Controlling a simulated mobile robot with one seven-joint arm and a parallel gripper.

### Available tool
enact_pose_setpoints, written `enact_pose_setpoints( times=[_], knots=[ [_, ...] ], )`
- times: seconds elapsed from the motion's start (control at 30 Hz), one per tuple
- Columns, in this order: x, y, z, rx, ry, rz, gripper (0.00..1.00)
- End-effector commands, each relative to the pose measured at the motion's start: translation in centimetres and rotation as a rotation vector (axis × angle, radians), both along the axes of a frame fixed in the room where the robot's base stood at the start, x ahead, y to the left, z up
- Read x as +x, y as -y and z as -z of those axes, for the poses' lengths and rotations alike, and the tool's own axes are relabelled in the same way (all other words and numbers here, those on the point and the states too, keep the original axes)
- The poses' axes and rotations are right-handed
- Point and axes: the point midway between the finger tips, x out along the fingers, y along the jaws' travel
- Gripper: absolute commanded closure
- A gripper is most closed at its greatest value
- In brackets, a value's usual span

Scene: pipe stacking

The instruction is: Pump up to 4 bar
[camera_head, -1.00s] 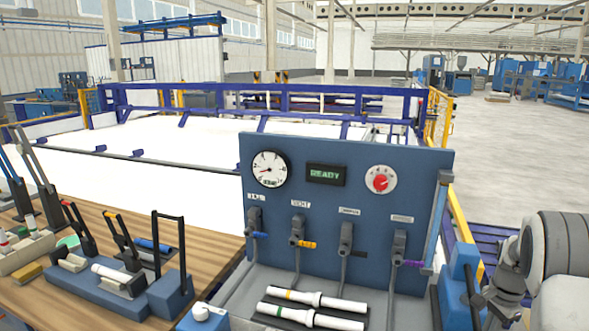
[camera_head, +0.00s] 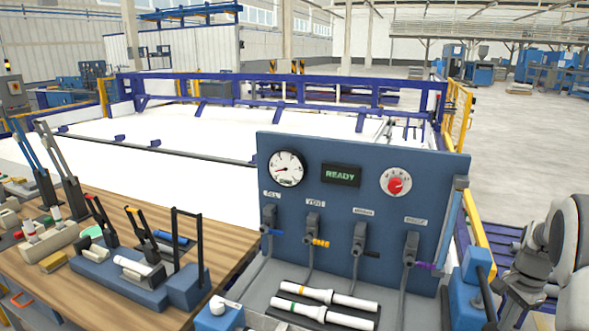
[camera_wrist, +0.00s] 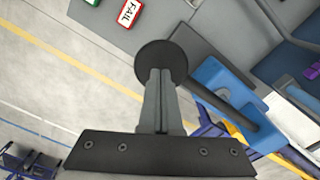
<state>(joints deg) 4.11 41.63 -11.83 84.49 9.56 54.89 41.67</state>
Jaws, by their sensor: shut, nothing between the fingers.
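The blue test panel (camera_head: 365,245) stands at the centre right in the head view. Its round white gauge (camera_head: 287,168) has a thin needle; the reading is too small to tell. A display (camera_head: 341,175) reads READY, and a red knob (camera_head: 396,185) sits to its right. The blue pump block (camera_head: 477,285) with a dark lever stands at the panel's right end. In the wrist view the blue block (camera_wrist: 222,85) and dark rod lie right of my gripper (camera_wrist: 160,78). My gripper is shut and empty, over a round black disc (camera_wrist: 160,52); contact cannot be told.
Several valves with coloured handles (camera_head: 316,240) line the panel. Two white pipes (camera_head: 325,296) lie before it. A wooden bench (camera_head: 130,220) with clamps stands at left. A FAIL label (camera_wrist: 130,13) shows at the top of the wrist view. Yellow rails (camera_head: 478,235) stand behind the panel.

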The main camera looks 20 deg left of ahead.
Motion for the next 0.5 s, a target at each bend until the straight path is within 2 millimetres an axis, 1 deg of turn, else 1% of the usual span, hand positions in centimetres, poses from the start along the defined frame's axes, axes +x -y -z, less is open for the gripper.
enact_pose_setpoints(
  times=[0.03,0.5],
  knots=[
    [0.0,0.0,0.6,0.001,0.0,0.0,1.0],
    [0.3,0.0,4.9,0.0,0.0,0.0,1.0]
  ],
)
